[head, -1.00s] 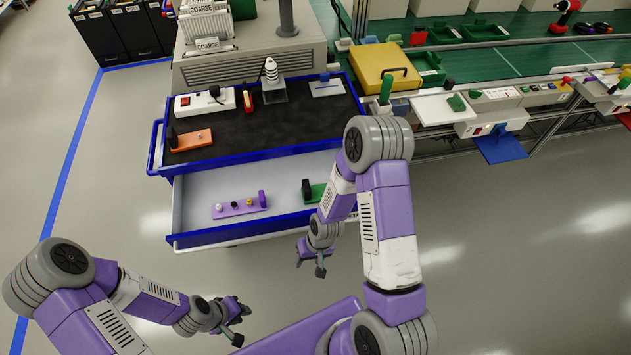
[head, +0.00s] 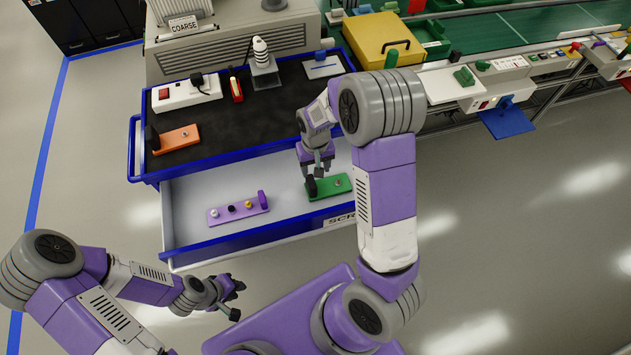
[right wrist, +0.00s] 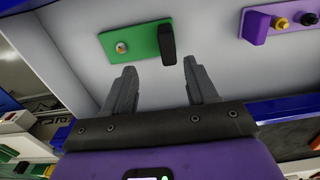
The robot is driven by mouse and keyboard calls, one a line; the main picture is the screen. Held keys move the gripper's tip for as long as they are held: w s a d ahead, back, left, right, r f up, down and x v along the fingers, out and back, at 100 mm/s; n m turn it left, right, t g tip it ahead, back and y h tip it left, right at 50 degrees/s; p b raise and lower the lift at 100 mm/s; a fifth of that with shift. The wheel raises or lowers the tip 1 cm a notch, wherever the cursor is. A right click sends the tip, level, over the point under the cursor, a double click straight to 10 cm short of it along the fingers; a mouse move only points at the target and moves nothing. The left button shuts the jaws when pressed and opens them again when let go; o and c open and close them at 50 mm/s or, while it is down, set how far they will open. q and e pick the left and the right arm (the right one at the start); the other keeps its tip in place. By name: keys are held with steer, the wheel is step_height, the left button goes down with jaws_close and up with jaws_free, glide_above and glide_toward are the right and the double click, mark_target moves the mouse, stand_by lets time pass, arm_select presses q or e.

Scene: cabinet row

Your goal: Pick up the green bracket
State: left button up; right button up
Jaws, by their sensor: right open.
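The green bracket (head: 328,187) lies in the open drawer, toward its right end. It is a flat green plate with a dark upright block at one end and a small round fitting on it. My right gripper (head: 318,166) is just above it in the head view. In the right wrist view, the green bracket (right wrist: 130,42) is ahead of the open fingers (right wrist: 158,80), with the dark block near the gap between them. Nothing is between the fingers. My left gripper (head: 236,300) is in front of the drawer, away from the bracket; its jaw opening is too small to judge.
A purple bracket (head: 238,209) with small knobs lies left in the same drawer (head: 187,221). Above the drawer, the cart's dark top (head: 230,121) holds an orange bracket (head: 176,139) and a white power strip (head: 187,92). The drawer's blue front edge runs below the brackets.

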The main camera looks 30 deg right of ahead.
steer(key=b, duration=0.3)
glide_above(311, 181)
steer(key=f, duration=0.2)
steer(key=d+f, duration=0.1)
steer(key=f, duration=0.1)
steer(key=shift+s+f, duration=0.2)
steer(key=shift+f, duration=0.1)
step_height(311, 181, down, 2)
steer(key=shift+a+f+b, duration=0.1)
steer(key=shift+f+b, duration=0.05)
steer(key=shift+b, duration=0.45)
steer(key=f, duration=0.1)
steer(key=f+b, duration=0.1)
steer(key=f, duration=0.3)
steer(key=shift+w+a+b, duration=0.15)
steer(key=shift+a+b, duration=0.2)
steer(key=shift+b, duration=0.05)
steer(key=shift+c, duration=0.4)
jaws_close()
